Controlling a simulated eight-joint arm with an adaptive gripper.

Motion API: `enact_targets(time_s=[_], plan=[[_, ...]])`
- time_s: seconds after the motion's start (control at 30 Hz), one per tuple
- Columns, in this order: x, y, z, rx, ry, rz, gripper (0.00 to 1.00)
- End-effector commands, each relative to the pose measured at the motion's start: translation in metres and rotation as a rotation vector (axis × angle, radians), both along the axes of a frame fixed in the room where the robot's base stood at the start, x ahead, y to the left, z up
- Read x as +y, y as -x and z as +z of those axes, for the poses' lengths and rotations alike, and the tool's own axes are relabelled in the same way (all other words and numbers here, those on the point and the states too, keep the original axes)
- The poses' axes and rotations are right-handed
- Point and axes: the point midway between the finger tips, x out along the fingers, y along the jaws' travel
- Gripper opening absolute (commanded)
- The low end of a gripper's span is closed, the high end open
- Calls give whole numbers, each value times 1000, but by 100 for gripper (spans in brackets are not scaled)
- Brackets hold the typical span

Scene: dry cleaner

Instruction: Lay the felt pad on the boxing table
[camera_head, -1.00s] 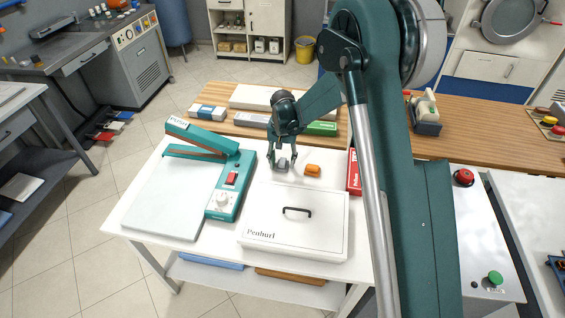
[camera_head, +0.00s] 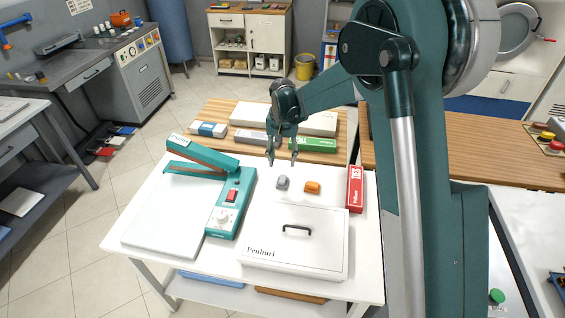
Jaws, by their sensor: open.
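A small grey block (camera_head: 282,183), which looks like the felt pad, lies on the white boxing table (camera_head: 262,187), behind the white lidded box (camera_head: 270,245). My gripper (camera_head: 282,163) is open and empty. Its fingers point down, above and slightly behind the grey block, with a gap between. Nothing of the block is hidden by the fingers.
An orange block (camera_head: 312,187) lies right of the grey one, with a red box (camera_head: 355,188) farther right. A teal sealing machine (camera_head: 228,205) stands left. Behind, a wooden bench (camera_head: 212,108) holds several boxes, including a green one (camera_head: 313,145).

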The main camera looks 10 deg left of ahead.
Motion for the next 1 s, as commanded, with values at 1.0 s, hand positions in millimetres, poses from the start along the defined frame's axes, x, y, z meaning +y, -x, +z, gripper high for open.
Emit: enact_targets(time_s=[1.0], plan=[[-6, 2, 7, -6, -3, -1, 43]])
